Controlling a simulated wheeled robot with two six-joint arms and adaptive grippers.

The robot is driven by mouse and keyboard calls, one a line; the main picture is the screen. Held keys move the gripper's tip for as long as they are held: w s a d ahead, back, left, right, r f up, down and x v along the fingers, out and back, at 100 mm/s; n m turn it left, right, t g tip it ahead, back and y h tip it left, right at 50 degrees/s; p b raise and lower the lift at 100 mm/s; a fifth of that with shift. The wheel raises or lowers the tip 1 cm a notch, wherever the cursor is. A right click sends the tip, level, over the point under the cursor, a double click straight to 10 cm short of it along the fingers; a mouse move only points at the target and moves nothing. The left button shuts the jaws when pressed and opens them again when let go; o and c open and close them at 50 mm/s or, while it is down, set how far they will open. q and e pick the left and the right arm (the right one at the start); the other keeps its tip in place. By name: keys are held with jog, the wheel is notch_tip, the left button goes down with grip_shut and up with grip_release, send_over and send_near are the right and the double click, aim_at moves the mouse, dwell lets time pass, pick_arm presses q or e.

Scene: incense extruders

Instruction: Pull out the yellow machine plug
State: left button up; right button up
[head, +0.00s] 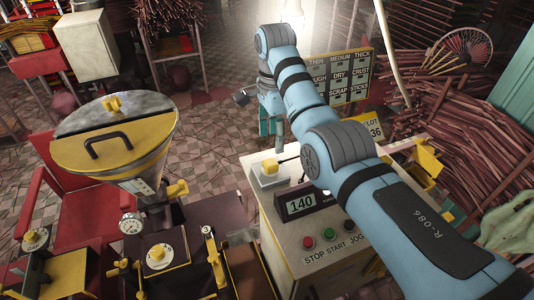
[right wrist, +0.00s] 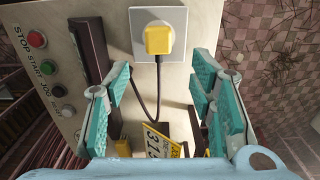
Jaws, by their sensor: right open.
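The yellow plug (head: 269,167) sits in a white socket plate (head: 266,181) on top of the cream control cabinet. In the right wrist view the plug (right wrist: 158,39) is seated in the plate (right wrist: 139,23), with a dark cord running down from it. My right gripper (head: 272,128) shows partly behind its own arm, near and above the plug. My left gripper does not show.
The cabinet (head: 325,260) has a display (head: 300,203) reading 140 and stop, start and jog buttons. A yellow-lidded hopper machine (head: 115,140) stands at left. A label board (head: 345,75) and stick bundles are behind. A yellow number card (right wrist: 160,143) shows between the fingers' bases.

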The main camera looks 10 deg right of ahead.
aim_at(270, 162)
jog(key=shift+a, duration=0.5)
jog(key=shift+s+d+r, duration=0.15)
jog(key=shift+s, duration=0.2)
jog(key=shift+w+f, duration=0.15)
jog(key=shift+f, duration=4.4)
grip_shut()
jog(key=shift+r, duration=0.15)
jog(key=shift+r, duration=2.9)
